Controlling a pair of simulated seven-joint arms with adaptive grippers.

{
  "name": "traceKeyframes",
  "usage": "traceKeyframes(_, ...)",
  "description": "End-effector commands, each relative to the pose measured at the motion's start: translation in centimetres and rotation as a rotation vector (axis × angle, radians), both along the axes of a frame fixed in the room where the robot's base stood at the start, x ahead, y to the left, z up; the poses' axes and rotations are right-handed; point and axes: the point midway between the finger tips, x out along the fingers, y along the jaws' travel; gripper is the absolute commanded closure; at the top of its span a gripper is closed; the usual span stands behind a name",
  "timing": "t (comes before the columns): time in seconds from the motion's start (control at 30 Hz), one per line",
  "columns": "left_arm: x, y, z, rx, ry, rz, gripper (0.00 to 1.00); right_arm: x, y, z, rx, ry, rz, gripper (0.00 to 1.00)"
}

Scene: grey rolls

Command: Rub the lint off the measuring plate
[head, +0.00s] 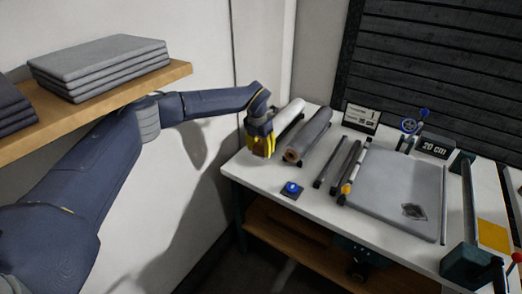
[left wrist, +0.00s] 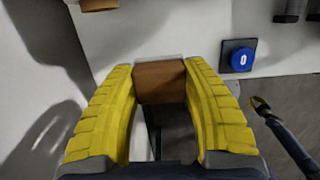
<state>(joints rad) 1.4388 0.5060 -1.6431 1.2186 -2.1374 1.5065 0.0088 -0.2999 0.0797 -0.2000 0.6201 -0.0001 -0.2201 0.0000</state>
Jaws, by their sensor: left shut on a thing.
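The grey measuring plate (head: 378,182) lies on the right half of the white table. A dark, diamond-shaped patch (head: 413,211), perhaps the lint, shows near its front right corner. My left gripper (head: 261,149) is at the table's left end, well apart from the plate. Its yellow fingers are shut on a brown block (left wrist: 160,82), which also shows small in the head view. My right gripper (left wrist: 262,104) seems to show as a small yellow tip on a dark arm in the left wrist view; its jaws are unclear.
Grey and white rolls (head: 308,136) and dark bars lie between my left gripper and the plate. A blue button (head: 291,188) sits near the front edge. A 20 cm sign (head: 434,145) stands behind the plate. A wooden shelf (head: 105,100) holds folded cloths at left.

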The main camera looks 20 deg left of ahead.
Motion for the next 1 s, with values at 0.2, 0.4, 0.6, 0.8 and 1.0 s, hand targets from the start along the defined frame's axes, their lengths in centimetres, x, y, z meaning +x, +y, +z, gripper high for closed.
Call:
traceKeyframes(0.2, 0.0, 0.0, 0.0, 0.000, 0.000, 0.000, 0.67, 0.0, 0.0, 0.0, 0.000, 0.000, 0.000, 1.00)
traceKeyframes(0.4, 0.0, 0.0, 0.0, 0.000, 0.000, 0.000, 0.80, 0.0, 0.0, 0.0, 0.000, 0.000, 0.000, 1.00)
traceKeyframes(0.6, -0.4, -0.2, 0.0, -0.001, 0.001, 0.030, 0.80, 0.0, 0.0, 0.0, 0.000, 0.000, 0.000, 1.00)
traceKeyframes(0.8, -2.6, -0.8, 0.0, -0.002, 0.001, 0.208, 0.80, 0.0, 0.0, 0.0, 0.000, 0.000, 0.000, 1.00)
traceKeyframes(1.0, -6.1, -1.6, 0.4, -0.001, 0.001, 0.525, 0.80, 0.0, 0.0, 0.0, 0.000, 0.000, 0.000, 1.00)
